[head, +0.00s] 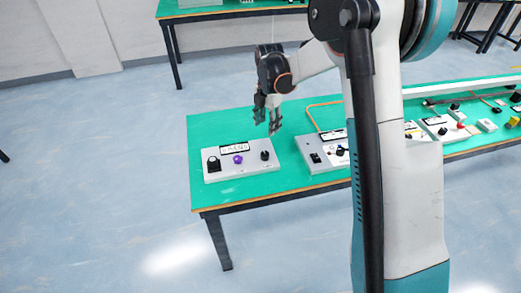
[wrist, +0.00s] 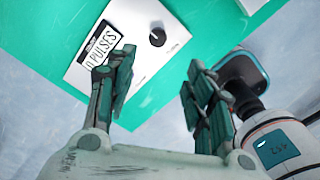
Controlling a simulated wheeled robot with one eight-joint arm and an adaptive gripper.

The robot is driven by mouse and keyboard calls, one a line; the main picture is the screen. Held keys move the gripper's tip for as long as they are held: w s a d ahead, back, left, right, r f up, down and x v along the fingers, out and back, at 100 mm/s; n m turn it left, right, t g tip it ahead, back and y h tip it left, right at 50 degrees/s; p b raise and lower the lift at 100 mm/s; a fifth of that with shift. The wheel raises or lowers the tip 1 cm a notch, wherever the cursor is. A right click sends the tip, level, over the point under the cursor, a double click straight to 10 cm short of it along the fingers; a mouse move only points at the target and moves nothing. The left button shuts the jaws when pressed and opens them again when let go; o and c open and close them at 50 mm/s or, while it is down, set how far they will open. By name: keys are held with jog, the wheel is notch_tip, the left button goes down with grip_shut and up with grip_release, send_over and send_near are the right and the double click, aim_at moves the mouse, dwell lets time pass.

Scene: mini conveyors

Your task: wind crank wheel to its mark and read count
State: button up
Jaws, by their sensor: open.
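A pale grey control box (head: 252,170) lies on the near left of the green table; it also shows in the wrist view (wrist: 132,22). It carries a black knob (head: 213,163) at left, a purple knob (head: 238,159) in the middle and a black knob (head: 264,155) at right. I cannot tell which is the crank wheel. Its display (head: 235,147) reads "0 PULSES" in the wrist view (wrist: 103,45), partly covered by a finger. One black knob (wrist: 157,37) shows there. My gripper (head: 267,115) is open and empty above the box, fingers pointing down; its fingers frame the wrist view (wrist: 160,80).
A second grey box (head: 322,165) with black controls stands to the right, with an orange tube (head: 315,118) behind it. More boxes and small parts lie farther right, partly behind my arm. The table's front edge is close to the first box.

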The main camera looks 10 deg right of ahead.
aim_at(265, 154)
jog(key=shift+n, duration=0.7)
jog(key=f+b, duration=0.1)
jog(key=f, duration=0.4)
jog(key=f+b, duration=0.1)
jog(key=f, duration=0.4)
jog(key=f+b, duration=0.2)
jog(key=f, duration=0.4)
jog(key=shift+w+a+f, duration=0.1)
jog(key=shift+w+a, duration=0.1)
jog(key=shift+w, duration=0.2)
jog(key=c, duration=1.1)
